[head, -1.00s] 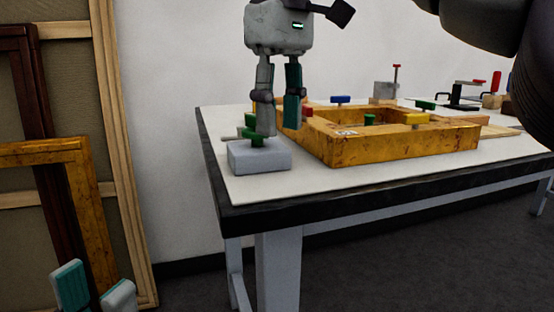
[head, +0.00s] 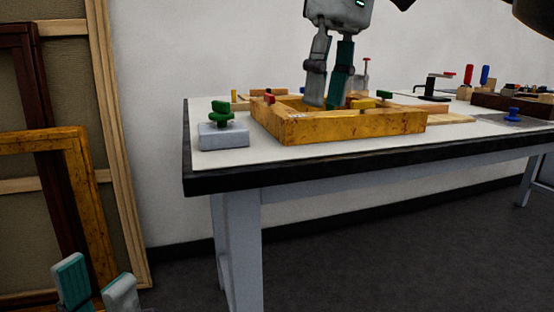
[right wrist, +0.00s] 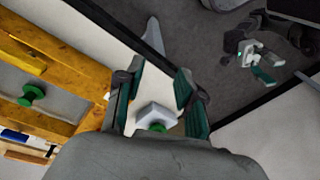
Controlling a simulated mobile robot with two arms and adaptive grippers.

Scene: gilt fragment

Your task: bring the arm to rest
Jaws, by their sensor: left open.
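My left gripper (head: 97,285) is low at the bottom left of the head view, beside the leaning frames. Its two fingertips are apart with nothing between them. My right gripper (head: 327,105) hangs fingers-down over the gilt frame (head: 350,126) on the table. Its fingers are spread and empty, as the right wrist view (right wrist: 160,105) shows. A pale grey block (head: 222,138) with a green knob (head: 222,116) stands on the table left of the gilt frame. In the right wrist view the block (right wrist: 155,116) appears beyond the fingers, partly hidden by my gripper's body.
The white table (head: 200,109) has a dark edge. Small red, yellow and green pieces sit around the gilt frame. Tools and a dark tray (head: 510,105) are at the right. Frames (head: 70,135) lean against the wall at left. The floor (head: 400,260) in front is clear.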

